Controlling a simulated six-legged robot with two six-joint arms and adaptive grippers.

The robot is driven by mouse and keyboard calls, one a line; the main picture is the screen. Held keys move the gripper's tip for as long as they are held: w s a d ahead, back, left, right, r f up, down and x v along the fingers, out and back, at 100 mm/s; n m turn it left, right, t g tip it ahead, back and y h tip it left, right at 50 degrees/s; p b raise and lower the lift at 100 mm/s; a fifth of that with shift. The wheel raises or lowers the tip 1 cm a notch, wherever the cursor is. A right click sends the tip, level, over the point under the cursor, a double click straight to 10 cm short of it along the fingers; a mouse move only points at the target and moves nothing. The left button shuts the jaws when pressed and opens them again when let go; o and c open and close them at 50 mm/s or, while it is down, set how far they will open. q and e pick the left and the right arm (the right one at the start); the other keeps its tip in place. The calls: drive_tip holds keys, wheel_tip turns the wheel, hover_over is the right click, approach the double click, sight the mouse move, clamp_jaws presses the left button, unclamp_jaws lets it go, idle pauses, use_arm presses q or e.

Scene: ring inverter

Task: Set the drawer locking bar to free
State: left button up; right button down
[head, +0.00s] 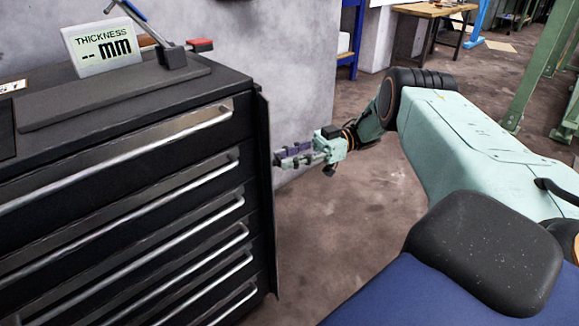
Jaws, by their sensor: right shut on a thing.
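The black drawer cabinet (130,170) fills the left of the head view, with several drawers and long silver handles. The locking bar (267,215) is a tall, thin black strip along the cabinet's right front edge. It stands out from the edge, to the side of the drawer fronts, and does not cover the handles. My right gripper (283,157) is at the bar's outer edge, about a third of the way down, coming from the right. Its fingers are shut on the bar's edge; the tips are small and partly hidden. My left gripper is not in view.
A grey wall (290,60) is behind the cabinet. The brown floor (330,230) right of the cabinet is clear. A wooden table (435,10) and green posts (545,70) are farther back.

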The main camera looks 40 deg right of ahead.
drive_tip(key=shift+w+g, duration=0.15)
drive_tip(key=shift+g, duration=0.15)
drive_tip(key=c, duration=1.1)
unclamp_jaws()
drive_tip(key=shift+r, duration=5)
